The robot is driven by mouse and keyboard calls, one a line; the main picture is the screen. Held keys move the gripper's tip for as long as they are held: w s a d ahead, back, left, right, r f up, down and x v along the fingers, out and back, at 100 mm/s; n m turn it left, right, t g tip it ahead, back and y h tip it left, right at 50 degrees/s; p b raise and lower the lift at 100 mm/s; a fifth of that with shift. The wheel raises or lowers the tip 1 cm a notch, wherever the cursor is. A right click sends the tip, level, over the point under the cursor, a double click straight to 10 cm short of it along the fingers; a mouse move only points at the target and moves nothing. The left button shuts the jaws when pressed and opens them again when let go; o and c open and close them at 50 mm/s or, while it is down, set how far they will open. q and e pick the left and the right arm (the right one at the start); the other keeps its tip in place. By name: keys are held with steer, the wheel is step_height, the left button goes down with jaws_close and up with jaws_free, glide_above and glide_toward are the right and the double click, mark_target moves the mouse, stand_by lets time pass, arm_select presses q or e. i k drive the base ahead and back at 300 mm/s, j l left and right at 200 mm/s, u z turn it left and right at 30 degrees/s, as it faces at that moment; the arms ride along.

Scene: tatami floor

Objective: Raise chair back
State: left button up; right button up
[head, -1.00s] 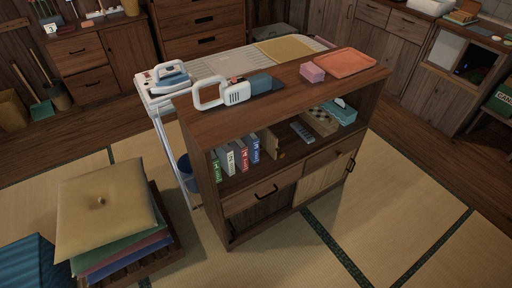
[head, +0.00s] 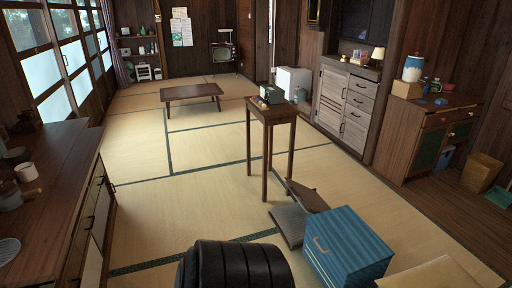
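A low, legless floor chair (head: 289,224) appears to lie on the tatami in the middle right of the head view, just behind a blue striped box. Its flat grey seat lies on the floor. A brown panel (head: 307,195), which looks like its back, sits low and slanted at its far right side. The panel's exact angle and hinge are too small to tell. The blue box hides the chair's near right part. Neither of my grippers is in view.
The blue striped box (head: 346,246) and a tan cushion (head: 436,274) stand in front. A small tall table (head: 270,113) stands behind the chair. A black ribbed thing (head: 235,266), unclear what, is at the bottom edge. Tatami left of the chair is clear, with a cabinet (head: 50,190) beyond.

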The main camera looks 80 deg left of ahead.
mark_target(309, 199)
steer(key=u, duration=2.25)
steer(key=i+z, duration=0.15)
steer(key=z, duration=0.35)
